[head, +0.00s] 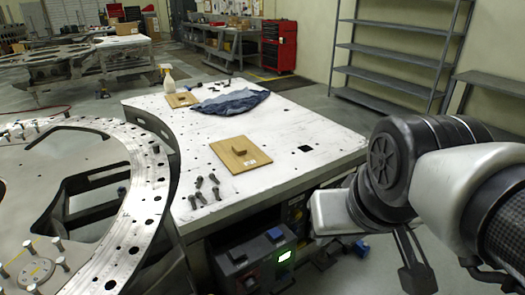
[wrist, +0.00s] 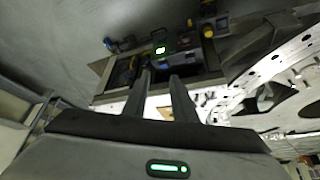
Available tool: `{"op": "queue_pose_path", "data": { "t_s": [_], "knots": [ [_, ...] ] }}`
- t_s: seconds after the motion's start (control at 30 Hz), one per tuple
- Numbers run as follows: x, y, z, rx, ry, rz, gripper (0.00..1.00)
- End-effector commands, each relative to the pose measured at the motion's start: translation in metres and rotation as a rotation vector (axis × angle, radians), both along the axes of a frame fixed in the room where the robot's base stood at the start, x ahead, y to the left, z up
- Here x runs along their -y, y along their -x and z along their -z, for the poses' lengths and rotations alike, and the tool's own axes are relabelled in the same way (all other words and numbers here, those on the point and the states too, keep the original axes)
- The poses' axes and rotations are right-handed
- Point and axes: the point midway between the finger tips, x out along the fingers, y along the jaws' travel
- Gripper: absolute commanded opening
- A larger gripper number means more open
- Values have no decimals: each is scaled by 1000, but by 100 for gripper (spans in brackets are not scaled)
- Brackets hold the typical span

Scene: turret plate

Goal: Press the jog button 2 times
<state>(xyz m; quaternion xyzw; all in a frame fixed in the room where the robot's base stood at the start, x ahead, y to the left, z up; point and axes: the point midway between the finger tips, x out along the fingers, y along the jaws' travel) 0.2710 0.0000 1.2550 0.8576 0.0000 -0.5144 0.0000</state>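A dark control box (head: 258,262) with a small lit green panel (head: 284,256) sits low at the front of the white table. A blue-grey cap (head: 275,234) and a darker cap (head: 237,256) show on its top. I cannot tell which part is the jog button. In the wrist view the lit green panel (wrist: 160,49) shows beyond the fingertips, with a yellow part (wrist: 208,29) to its right. My gripper (wrist: 160,76) is open and empty, its fingers apart. In the head view my gripper (head: 415,270) hangs at the lower right, apart from the box.
A large curved metal plate (head: 135,140) stands at the left. Metal shelves (head: 395,55) stand behind.

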Motion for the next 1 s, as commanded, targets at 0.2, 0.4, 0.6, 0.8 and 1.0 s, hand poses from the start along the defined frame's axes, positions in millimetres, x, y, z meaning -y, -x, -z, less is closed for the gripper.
{"op": "queue_pose_path", "data": {
  "t_s": [0.2, 0.4, 0.6, 0.8, 1.0],
  "knots": [
    [0, 0, 0, 0, 0, 0, 0],
    [0, 0, 0, 0, 0, 0, 0],
    [0, 0, 0, 0, 0, 0, 0],
    [0, 0, 0, 0, 0, 0, 0],
    [0, 0, 0, 0, 0, 0, 0]
  ]
}}
